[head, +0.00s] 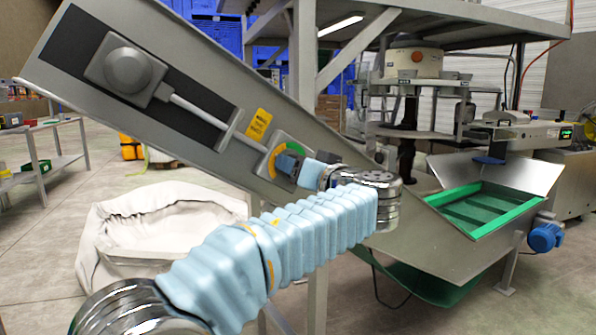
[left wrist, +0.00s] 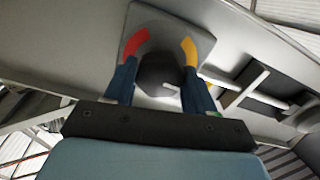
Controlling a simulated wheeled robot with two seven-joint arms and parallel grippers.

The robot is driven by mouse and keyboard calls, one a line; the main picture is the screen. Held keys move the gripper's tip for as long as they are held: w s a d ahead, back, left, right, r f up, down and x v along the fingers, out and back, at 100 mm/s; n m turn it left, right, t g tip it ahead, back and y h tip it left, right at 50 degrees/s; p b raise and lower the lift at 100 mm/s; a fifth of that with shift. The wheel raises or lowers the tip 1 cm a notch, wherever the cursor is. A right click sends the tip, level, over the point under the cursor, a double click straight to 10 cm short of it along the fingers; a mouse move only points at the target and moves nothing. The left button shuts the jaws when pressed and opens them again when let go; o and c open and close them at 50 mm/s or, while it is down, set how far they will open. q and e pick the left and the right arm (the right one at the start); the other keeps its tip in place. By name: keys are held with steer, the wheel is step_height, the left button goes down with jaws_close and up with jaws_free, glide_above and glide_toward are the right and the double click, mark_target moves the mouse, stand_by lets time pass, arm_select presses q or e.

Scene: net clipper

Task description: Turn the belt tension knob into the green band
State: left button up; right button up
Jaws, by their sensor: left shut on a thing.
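The belt tension knob (left wrist: 160,72) is dark and round, on a grey dial plate (left wrist: 178,22) fixed to the conveyor's side. My left gripper (left wrist: 160,85) has its two blue fingers on either side of the knob, shut on it. A short white mark (left wrist: 171,88) shows on the knob's near side. In the wrist view a red band (left wrist: 136,41) is at the left and a yellow band (left wrist: 189,50) at the right. In the head view my left gripper (head: 288,167) covers most of the knob; a green band (head: 296,148) and yellow show around it. The pointer's exact reading is unclear.
The sloping conveyor side (head: 345,150) carries a yellow warning label (head: 258,124) and a rod to a grey housing (head: 127,70). A white sack (head: 150,225) stands on the floor below. A green-edged hopper (head: 485,208) is at the right.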

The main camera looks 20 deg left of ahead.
arm_select(q)
steer(key=m+p, duration=0.1)
steer(key=m, duration=0.3)
steer(key=m+p, duration=0.1)
steer(key=m, duration=0.3)
steer(key=m+p, duration=0.2)
steer(key=m, duration=0.2)
steer(key=shift+r+m, duration=0.25)
steer(key=shift+m, duration=0.15)
steer(key=shift+d+f+m+p, duration=0.1)
steer(key=shift+f+m+p, duration=0.1)
steer(key=shift+m+p, duration=1.4)
steer(key=shift+m+b, duration=0.45)
steer(key=shift+m, duration=0.15)
steer(key=o, duration=1)
steer(key=shift+f, duration=0.15)
